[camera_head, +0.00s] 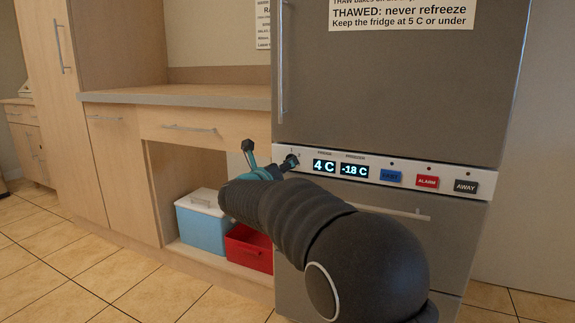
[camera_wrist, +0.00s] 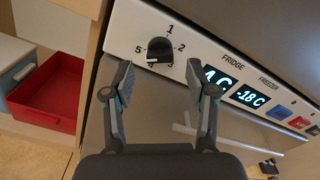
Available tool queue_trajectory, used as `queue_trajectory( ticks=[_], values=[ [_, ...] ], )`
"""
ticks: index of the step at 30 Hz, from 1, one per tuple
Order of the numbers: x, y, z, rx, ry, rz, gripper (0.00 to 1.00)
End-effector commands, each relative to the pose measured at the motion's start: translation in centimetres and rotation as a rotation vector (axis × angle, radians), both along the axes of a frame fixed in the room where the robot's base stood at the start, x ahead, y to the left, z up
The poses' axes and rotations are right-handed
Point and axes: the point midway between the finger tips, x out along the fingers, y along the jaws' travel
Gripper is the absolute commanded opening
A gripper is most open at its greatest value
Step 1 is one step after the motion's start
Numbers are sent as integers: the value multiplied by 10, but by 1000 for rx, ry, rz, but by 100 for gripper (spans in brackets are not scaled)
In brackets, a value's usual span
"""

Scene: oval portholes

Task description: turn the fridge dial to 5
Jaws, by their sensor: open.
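The fridge dial (camera_wrist: 160,49) is a black knob on the white control panel of the grey fridge (camera_head: 400,85). In the wrist view, numbers ring it: 1 at the top, 2 at right, 5 at left, and partly hidden marks below. A pale line at its lower left seems to face the 4. The fridge display (camera_head: 324,167) reads 4 C. My gripper (camera_wrist: 158,78) is open and empty. Its fingertips appear just below the dial, one to each side, with no visible contact. In the head view, my gripper (camera_head: 269,157) is at the panel's left end.
A freezer display (camera_head: 354,170) reads -18 C. Blue, red ALARM (camera_head: 427,182) and black AWAY buttons lie further right. A fridge handle (camera_head: 282,65) rises above the dial. A blue box (camera_head: 200,222) and a red bin (camera_head: 248,250) stand under the counter (camera_head: 180,96).

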Motion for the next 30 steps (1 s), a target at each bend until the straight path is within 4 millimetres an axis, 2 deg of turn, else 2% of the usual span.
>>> queue_trajectory(
  ticks=[6,13,19,30],
  values=[
    [-43,16,0,-1,1,3,57],
    [-74,27,0,1,0,1,57],
    [-84,30,-1,-1,1,0,57],
    [-84,30,0,-17,7,0,57]
  ],
)
